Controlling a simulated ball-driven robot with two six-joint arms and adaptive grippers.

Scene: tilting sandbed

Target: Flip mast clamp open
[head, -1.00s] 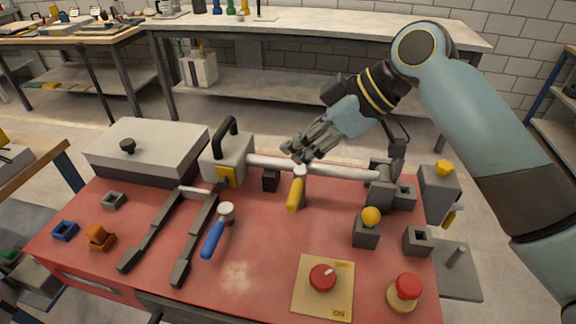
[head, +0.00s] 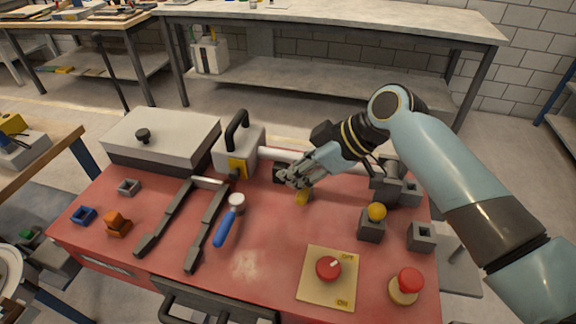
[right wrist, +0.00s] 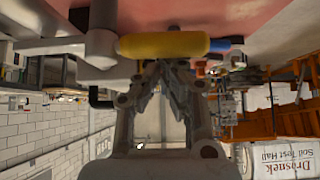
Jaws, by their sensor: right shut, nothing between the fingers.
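A white horizontal bar (head: 278,155) runs behind the red table top. A short lever with a yellow handle (head: 303,196) comes off it; in the head view my gripper hides most of the lever. In the right wrist view the yellow handle (right wrist: 163,45) lies across the picture just beyond the fingertips, with its white hub (right wrist: 100,47) on the left. My right gripper (head: 290,181) is shut and empty, close to the handle. Whether it touches the handle I cannot tell. The right wrist view also shows its fingers (right wrist: 165,70) drawn together. My left gripper is not in view.
A grey block with a black handle (head: 238,148) stands at the bar's left end, and a dark bracket (head: 388,186) at its right.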

